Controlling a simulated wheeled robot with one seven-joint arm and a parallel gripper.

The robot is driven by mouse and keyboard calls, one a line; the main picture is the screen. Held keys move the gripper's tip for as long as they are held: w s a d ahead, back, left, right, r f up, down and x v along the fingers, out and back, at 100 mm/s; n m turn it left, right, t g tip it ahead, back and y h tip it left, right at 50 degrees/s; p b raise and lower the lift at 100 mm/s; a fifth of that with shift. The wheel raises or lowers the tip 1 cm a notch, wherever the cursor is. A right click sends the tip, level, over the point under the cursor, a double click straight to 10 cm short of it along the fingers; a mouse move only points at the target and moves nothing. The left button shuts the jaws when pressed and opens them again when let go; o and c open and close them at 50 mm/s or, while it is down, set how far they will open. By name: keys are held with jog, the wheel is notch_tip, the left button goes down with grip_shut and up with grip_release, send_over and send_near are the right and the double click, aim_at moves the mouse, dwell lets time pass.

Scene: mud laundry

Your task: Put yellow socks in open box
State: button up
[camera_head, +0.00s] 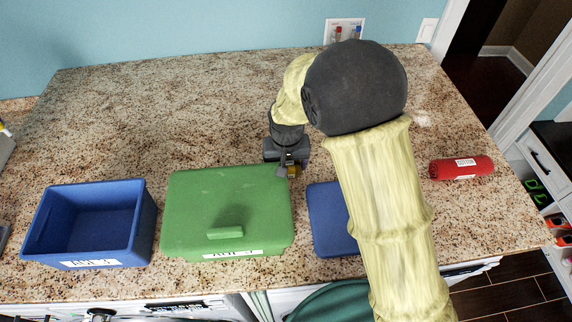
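An open blue box (147,225) stands at the left of the counter, empty as far as I see, with a white label on its front. My gripper (288,172) points down behind the right part of a green lidded box (189,212). I cannot tell whether this is a yellow sock or part of the gripper, nor whether the fingers are open or shut. No yellow socks are clearly seen elsewhere. My arm hides part of the counter.
A flat-topped blue box or lid (328,220) lies right of the green box, partly behind my arm. A red roll (461,167) with a white label lies at the right. The speckled counter (150,120) is clear behind the boxes. A wall outlet (344,31) is at the back.

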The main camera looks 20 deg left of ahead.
notch_tip(320, 180, up, 10)
jog(key=b, duration=0.3)
dwell(0.6)
